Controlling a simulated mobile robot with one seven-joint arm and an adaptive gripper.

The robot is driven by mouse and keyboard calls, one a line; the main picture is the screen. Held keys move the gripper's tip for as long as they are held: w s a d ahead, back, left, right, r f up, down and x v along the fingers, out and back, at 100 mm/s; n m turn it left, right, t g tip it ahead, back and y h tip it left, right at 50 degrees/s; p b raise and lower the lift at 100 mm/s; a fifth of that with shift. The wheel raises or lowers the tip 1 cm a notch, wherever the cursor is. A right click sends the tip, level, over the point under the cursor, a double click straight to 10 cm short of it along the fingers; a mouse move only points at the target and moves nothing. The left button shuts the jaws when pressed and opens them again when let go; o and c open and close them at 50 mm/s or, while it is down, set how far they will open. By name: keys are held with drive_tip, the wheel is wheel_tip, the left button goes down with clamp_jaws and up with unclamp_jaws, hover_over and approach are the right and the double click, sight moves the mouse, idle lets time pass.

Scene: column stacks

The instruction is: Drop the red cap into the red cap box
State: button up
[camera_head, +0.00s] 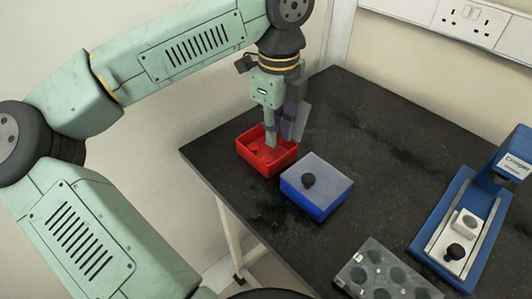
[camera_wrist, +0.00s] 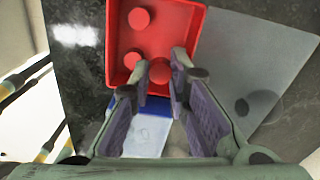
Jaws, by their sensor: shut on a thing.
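The red cap box (camera_head: 246,153) is an open red tray near the table's left edge. My gripper (camera_head: 271,143) points down over it, with the fingertips low and close to its inside. The wrist view shows the box (camera_wrist: 198,22) beneath the fingers. My gripper (camera_wrist: 162,70) is shut on a red cap (camera_wrist: 160,73) between its fingertips. Two more red caps lie in the box, one at the top (camera_wrist: 139,18) and one at the left (camera_wrist: 132,59). In the head view the fingers hide the held cap. I cannot tell whether it touches the box floor.
A blue box (camera_head: 316,207) with a grey lid (camera_head: 325,172) and black knob stands beside the red box. A grey plate (camera_head: 304,120) is behind my gripper. A holed grey rack (camera_head: 350,270) and a blue instrument (camera_head: 435,235) stand right. The back table is clear.

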drive_tip(key=o, duration=0.7)
drive_tip(key=shift+r, duration=0.1)
drive_tip(key=shift+o, duration=0.2)
wheel_tip(320, 180, up, 12)
idle(0.5)
